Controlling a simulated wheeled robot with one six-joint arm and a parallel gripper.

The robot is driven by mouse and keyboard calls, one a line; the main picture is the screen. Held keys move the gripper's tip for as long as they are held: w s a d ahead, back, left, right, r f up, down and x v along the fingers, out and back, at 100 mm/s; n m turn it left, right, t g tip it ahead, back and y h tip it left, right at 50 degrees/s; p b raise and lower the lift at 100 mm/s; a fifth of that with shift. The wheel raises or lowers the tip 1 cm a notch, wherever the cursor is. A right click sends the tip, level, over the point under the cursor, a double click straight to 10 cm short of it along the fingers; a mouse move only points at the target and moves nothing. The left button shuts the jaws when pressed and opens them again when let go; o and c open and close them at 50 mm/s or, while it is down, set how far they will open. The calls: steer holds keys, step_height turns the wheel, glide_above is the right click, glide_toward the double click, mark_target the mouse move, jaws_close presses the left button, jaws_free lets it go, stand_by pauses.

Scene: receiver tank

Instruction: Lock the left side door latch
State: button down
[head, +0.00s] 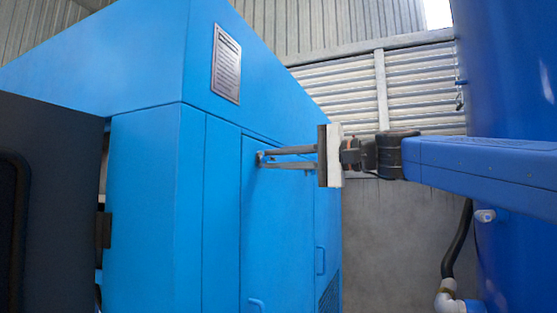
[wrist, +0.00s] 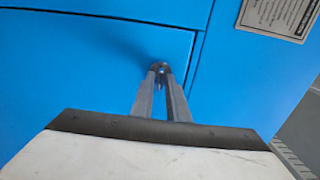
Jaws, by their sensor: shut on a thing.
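The latch (wrist: 161,68) is a small dark metal piece near the upper corner of the blue side door (head: 285,215). My gripper (head: 262,158) reaches it from the right in the head view, with its two long fingers almost together at the latch. In the wrist view my gripper (wrist: 160,75) has its fingertips closed around the latch. The fingers hide part of the latch, and I cannot tell whether it is turned to locked or not. The door looks flush with the blue cabinet (head: 145,160).
A dark open panel (head: 45,200) stands at the left. A placard (head: 226,65) is fixed above the door. Door handles (head: 320,261) sit lower down. A large blue tank (head: 510,80) with a black hose (head: 458,240) stands close on the right.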

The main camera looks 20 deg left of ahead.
steer(key=shift+w, duration=0.1)
stand_by(0.3)
steer(key=c, duration=1.9)
jaws_free()
steer(key=s+d, duration=0.1)
steer(key=d, duration=1.6)
steer(key=shift+s+d, duration=0.2)
steer(key=shift+f, duration=0.15)
steer(key=s+d+f+m+t+h, duration=0.1)
steer(key=d+f+h, duration=0.2)
steer(key=f, duration=0.6)
steer(key=s+d+f+t+h, duration=0.1)
steer(key=s+d+f+h, duration=0.15)
steer(key=f, duration=0.65)
steer(key=s+d+f+h, duration=0.4)
steer(key=d+f, duration=0.5)
steer(key=f, duration=0.4)
steer(key=s+d+f+n+h, duration=0.1)
steer(key=s+d+f+h, duration=0.3)
steer(key=f, duration=0.9)
steer(key=s+d+f+n+t+h, duration=0.1)
steer(key=s+d+f+h, duration=0.3)
steer(key=s+d+f, duration=0.5)
steer(key=d+f, duration=0.4)
steer(key=d, duration=0.1)
